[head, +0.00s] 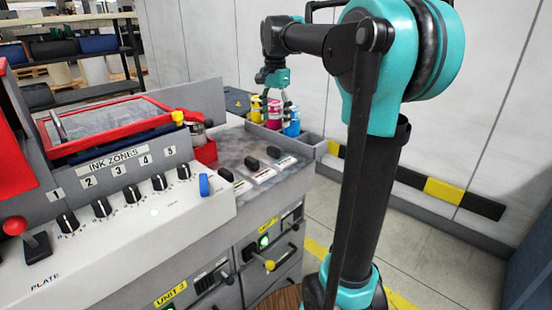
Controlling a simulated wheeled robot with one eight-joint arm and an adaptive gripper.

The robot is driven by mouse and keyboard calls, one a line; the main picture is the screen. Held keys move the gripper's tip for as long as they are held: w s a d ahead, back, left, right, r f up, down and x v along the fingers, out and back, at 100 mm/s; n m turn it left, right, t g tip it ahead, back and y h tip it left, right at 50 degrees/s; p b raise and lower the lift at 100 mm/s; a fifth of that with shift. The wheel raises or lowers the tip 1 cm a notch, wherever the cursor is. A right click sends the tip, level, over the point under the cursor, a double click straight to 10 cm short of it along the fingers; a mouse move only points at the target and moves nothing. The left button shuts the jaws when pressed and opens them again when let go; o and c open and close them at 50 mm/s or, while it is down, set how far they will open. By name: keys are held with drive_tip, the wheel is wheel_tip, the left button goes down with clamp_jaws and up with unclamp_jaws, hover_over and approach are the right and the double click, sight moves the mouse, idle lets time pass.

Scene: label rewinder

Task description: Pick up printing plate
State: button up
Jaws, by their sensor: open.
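My gripper (277,96) points down at the far end of the press, over a grey tray (312,141) that holds yellow, magenta and blue cans. Its fingers are apart, and I see nothing held between them. It overlaps the cans in the picture; I cannot tell whether it touches any. I cannot make out a printing plate for certain. A dark grey flat-topped item (236,101) with a small yellow mark lies left of the gripper, partly hidden behind the press. The word PLATE is printed by a red-knobbed lever (16,226) at the lower left.
The press's sloped panel (170,215) carries several ink knobs and a blue switch (205,186). A red-framed tray (112,125) sits behind it. Shelves (85,90) stand at the back left. A pale wall with a black-and-yellow bumper (445,190) is on the right. Floor shows between press and wall.

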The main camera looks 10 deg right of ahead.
hover_over(274, 148)
drive_tip(key=f, duration=0.6)
drive_tip(key=shift+s+d+f, duration=0.15)
drive_tip(key=shift+d+f, duration=0.05)
drive_tip(key=shift+a+f, duration=0.15)
drive_tip(key=shift+f, duration=1.25)
drive_tip(key=shift+a+f, duration=0.1)
drive_tip(key=shift+f, duration=1.25)
drive_tip(key=c, duration=1.5)
drive_tip(key=shift+r, duration=0.15)
